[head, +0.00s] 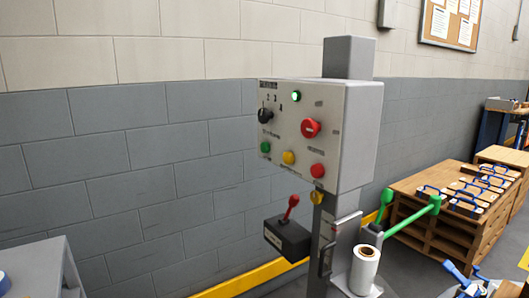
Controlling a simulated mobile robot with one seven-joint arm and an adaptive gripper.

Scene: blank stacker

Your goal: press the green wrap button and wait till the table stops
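A grey control box (345,125) stands on a post in the middle of the head view. A green button (265,147) is at the lower left of its face, with nothing touching it. A green lamp (296,96) near the top of the face is lit. The panel labels are too small to read. A roll of clear wrap (365,268) stands on a bracket beside the post. I cannot make out a turning table in this view. My gripper is not in view.
The face also carries a black knob (265,116), a large red button (310,128), a yellow button (288,157) and a smaller red button (317,170). A red-handled lever (291,205) and a green bar (410,222) stick out below. A loaded pallet stack (430,235) stands right.

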